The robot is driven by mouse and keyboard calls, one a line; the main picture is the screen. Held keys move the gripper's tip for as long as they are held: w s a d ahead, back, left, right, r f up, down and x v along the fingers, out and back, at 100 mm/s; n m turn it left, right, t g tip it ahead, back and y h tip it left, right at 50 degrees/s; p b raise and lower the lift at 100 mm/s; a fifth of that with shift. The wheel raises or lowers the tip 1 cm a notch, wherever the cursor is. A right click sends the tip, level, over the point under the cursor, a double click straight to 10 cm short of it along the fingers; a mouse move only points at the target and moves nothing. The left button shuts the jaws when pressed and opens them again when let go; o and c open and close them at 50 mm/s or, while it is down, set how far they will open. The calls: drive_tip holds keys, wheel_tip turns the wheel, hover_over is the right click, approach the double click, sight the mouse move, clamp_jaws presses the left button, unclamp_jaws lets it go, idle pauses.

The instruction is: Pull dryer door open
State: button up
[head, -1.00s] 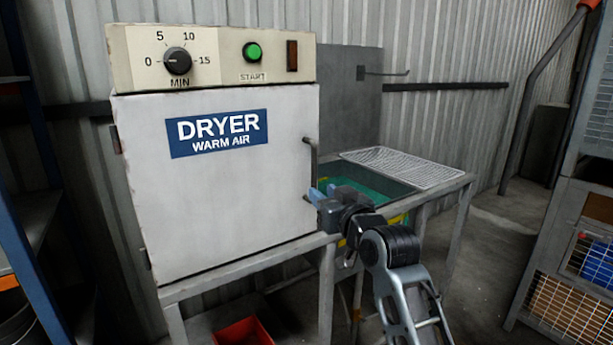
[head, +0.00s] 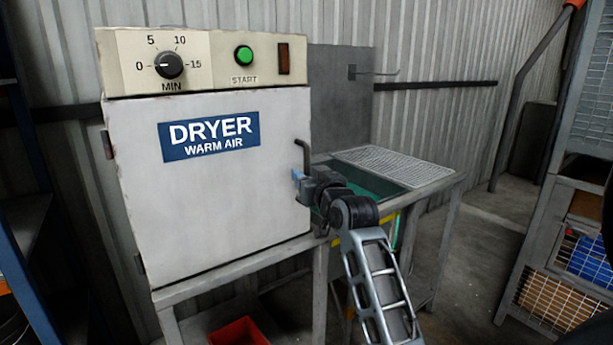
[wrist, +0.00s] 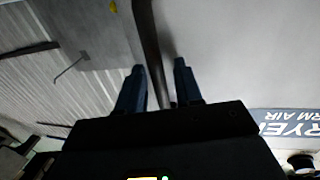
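The dryer door (head: 205,205) is a pale grey panel with a blue DRYER label, and it looks shut against its cabinet. Its dark bar handle (head: 306,158) stands upright on the door's right edge. My gripper (head: 299,178) is at the lower part of the handle and hides some of it. In the wrist view the handle (wrist: 148,35) runs between the two blue fingers of my gripper (wrist: 160,66). The fingers are apart, with a visible gap between the bar and the right finger. The bar is nearer the left finger.
A control panel (head: 205,62) with a dial and green button sits above the door. A sink bench with a wire rack (head: 393,168) stands right of the dryer. A red bin (head: 238,332) is below. Shelving stands at left, a mesh cage (head: 560,300) at right.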

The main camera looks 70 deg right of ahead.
clamp_jaws()
drive_tip(key=shift+s, duration=0.1)
idle(0.5)
